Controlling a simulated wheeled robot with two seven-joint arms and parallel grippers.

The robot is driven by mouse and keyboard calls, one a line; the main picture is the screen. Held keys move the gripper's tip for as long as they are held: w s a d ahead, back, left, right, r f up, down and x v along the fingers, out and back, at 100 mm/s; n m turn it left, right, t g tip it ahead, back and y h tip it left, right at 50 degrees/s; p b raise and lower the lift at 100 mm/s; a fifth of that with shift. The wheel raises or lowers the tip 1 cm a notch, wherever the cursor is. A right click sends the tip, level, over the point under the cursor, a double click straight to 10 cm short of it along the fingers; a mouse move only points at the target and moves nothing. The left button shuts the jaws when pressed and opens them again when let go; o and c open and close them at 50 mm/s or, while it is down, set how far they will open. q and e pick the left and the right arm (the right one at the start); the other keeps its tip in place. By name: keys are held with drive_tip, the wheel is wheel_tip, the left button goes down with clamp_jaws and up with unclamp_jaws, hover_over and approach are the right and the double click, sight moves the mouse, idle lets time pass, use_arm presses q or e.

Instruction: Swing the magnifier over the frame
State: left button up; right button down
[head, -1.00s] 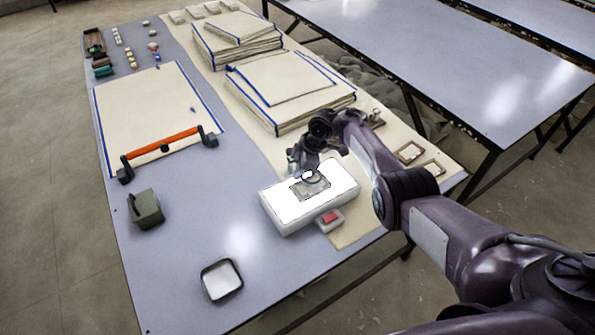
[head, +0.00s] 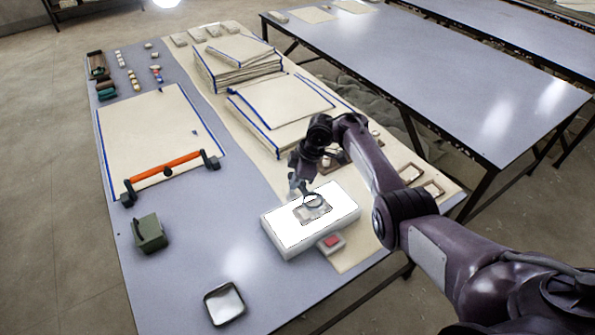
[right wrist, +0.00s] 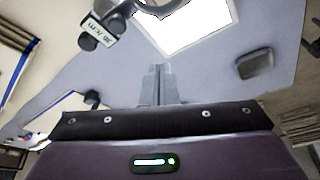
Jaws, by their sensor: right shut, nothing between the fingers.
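A white, glowing light box (head: 285,233) lies on the near table. A small grey frame (head: 322,216) lies on its bright top. The round magnifier (head: 313,200) appears over the frame in the head view; the two overlap there. In the right wrist view the magnifier's dark ring (right wrist: 160,6) is cut by the top edge. My right gripper (head: 296,189) is just left of the magnifier and apart from it. Its fingers (right wrist: 157,70) are together and empty. My left gripper is not in view.
A green block (head: 150,233), a dark-rimmed tray (head: 224,303) and an orange-handled bar (head: 168,170) stand to the left. Cloth stacks (head: 240,62) lie behind.

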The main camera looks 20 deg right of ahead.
drive_tip(key=shift+v, duration=1.25)
